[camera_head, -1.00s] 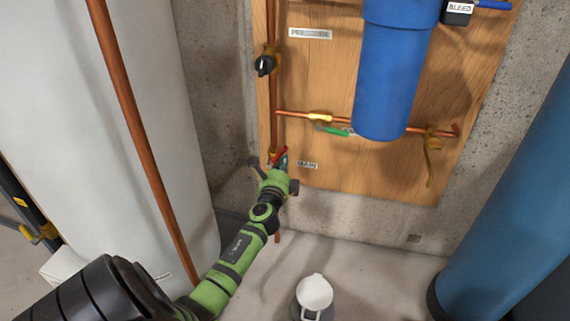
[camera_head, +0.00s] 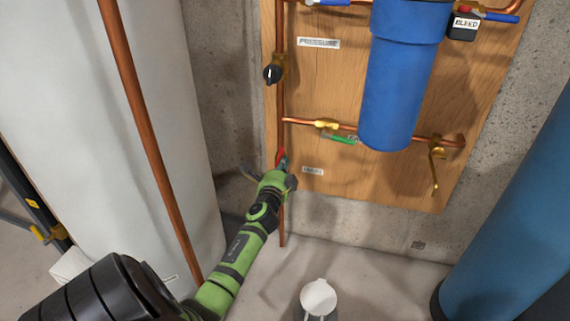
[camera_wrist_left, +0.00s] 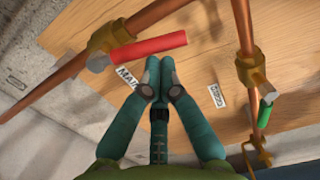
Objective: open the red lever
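The red lever (camera_head: 281,156) sits low on the wooden panel's left side, on the vertical copper pipe. In the left wrist view the red lever (camera_wrist_left: 150,48) reaches right from a brass valve (camera_wrist_left: 112,40), at an angle to its pipe, beside a MAIN label (camera_wrist_left: 127,77). My left gripper (camera_head: 283,164) is at the lever in the head view. In the left wrist view the teal fingers of my left gripper (camera_wrist_left: 160,65) are together with nothing seen between them. Their tips are just below the lever in the picture; contact cannot be told. My right gripper is not in view.
A green lever (camera_head: 342,139) and a hanging brass-coloured lever (camera_head: 436,175) are on the right. A blue filter housing (camera_head: 398,80) hangs on the panel. A black knob (camera_head: 271,74) is above the red lever. A white tank (camera_head: 70,110) stands left; a pitcher (camera_head: 318,298) is below.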

